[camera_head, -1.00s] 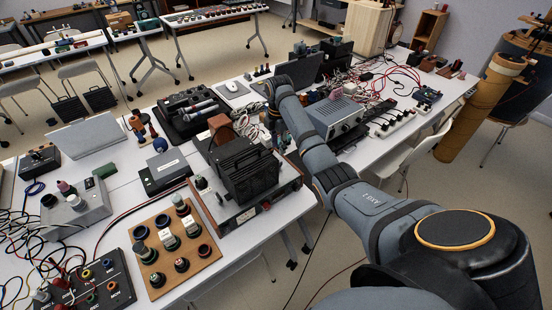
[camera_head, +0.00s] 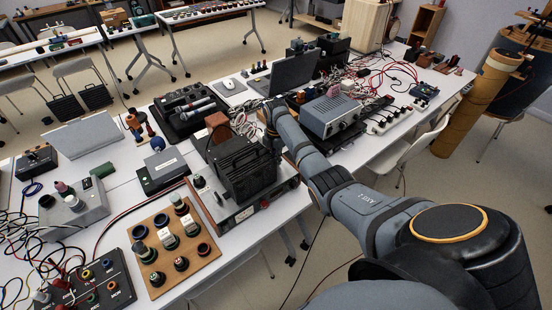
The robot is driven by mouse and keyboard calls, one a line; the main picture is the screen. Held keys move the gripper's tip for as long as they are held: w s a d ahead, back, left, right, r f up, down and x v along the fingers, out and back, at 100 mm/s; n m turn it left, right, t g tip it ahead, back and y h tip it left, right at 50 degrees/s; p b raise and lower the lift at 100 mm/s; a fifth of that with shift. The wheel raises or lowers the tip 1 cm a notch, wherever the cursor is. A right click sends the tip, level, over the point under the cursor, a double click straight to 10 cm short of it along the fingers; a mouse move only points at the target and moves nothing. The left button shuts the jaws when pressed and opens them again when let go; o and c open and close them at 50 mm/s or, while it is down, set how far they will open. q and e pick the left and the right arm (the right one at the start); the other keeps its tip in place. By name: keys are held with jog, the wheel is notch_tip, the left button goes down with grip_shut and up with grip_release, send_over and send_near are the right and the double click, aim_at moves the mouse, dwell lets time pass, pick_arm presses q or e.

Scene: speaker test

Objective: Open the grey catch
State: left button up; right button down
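I cannot make out a grey catch in the head view; it may be too small or hidden. My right arm reaches in from the lower right, over the table's front edge. My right gripper (camera_head: 271,125) is at its far end, beside the far right corner of a black ribbed box (camera_head: 243,168). The gripper is dark, small and partly hidden, so its fingers cannot be told apart. The black box stands on a silver-fronted unit (camera_head: 262,205). My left gripper is not in view.
A grey instrument (camera_head: 331,115) and an open laptop (camera_head: 286,73) stand behind the arm among tangled wires. A wooden board with knobs (camera_head: 160,215), a dark flat case (camera_head: 163,171) and a black microphone case (camera_head: 186,111) crowd the left. A cardboard tube (camera_head: 475,105) stands right.

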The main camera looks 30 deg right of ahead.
dwell(0.4)
jog(key=shift+r+m+p, duration=0.15)
jog(key=shift+m+p, duration=0.35)
jog(key=shift+m, duration=0.1)
jog(key=shift+w+m+p, duration=0.1)
jog(key=shift+m+p, duration=0.6)
jog(key=shift+m, duration=0.5)
jog(key=m+p, duration=0.1)
jog(key=m, duration=0.3)
jog(key=shift+m+p, duration=0.3)
jog(key=shift+p, duration=0.1)
jog(key=m+p, duration=0.1)
jog(key=m, duration=0.3)
jog(key=shift+w+d, duration=0.15)
jog(key=shift+m+p, duration=0.35)
jog(key=shift+m, duration=2.15)
jog(key=c, duration=1.4)
grip_release()
jog(key=shift+c, duration=0.2)
